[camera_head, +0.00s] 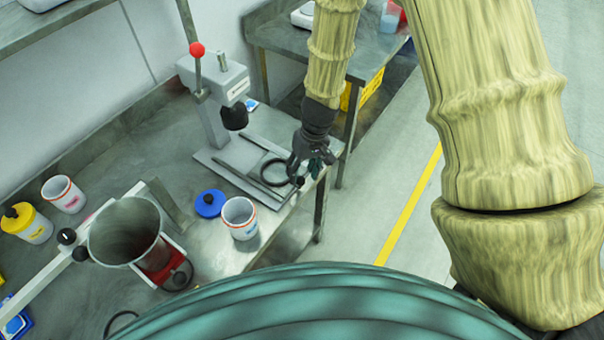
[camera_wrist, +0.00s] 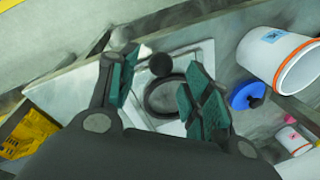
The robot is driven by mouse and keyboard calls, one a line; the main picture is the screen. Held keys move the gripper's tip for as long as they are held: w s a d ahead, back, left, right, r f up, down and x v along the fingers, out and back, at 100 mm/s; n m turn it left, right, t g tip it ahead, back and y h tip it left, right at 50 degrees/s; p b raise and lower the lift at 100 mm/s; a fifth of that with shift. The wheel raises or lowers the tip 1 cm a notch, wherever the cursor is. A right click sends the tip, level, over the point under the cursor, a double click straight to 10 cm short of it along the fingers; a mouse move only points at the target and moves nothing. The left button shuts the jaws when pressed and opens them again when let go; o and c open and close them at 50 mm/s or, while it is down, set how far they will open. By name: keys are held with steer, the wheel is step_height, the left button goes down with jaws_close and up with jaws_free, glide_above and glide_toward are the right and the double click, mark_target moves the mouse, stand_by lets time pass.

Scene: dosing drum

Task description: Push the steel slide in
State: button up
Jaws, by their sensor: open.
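The steel slide (camera_wrist: 196,56) is a flat pale plate. It bears a black ring (camera_wrist: 148,108) and, near its outer end, a round black knob (camera_wrist: 161,64). In the head view the ring (camera_head: 265,180) lies on the base of a grey press (camera_head: 215,85), between dark rails, and the knob (camera_head: 299,181) is at the end near the table edge. My gripper (camera_head: 312,170) is over that outer end, with teal finger pads. In the wrist view my gripper (camera_wrist: 164,72) is open, with the knob seen between its fingers. Whether a finger touches the knob I cannot tell.
A blue lid (camera_head: 210,204) and an open white jar (camera_head: 240,217) stand close to the press base. A large steel drum (camera_head: 125,232), a yellow-lidded jar (camera_head: 30,225) and another white jar (camera_head: 64,194) are at left. Open floor lies right of the bench.

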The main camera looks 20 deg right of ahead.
steer(key=shift+a+f, duration=0.15)
steer(key=shift+f, duration=0.55)
steer(key=shift+a+f, duration=0.1)
steer(key=shift+f, duration=0.55)
steer(key=shift+c, duration=0.5)
jaws_close()
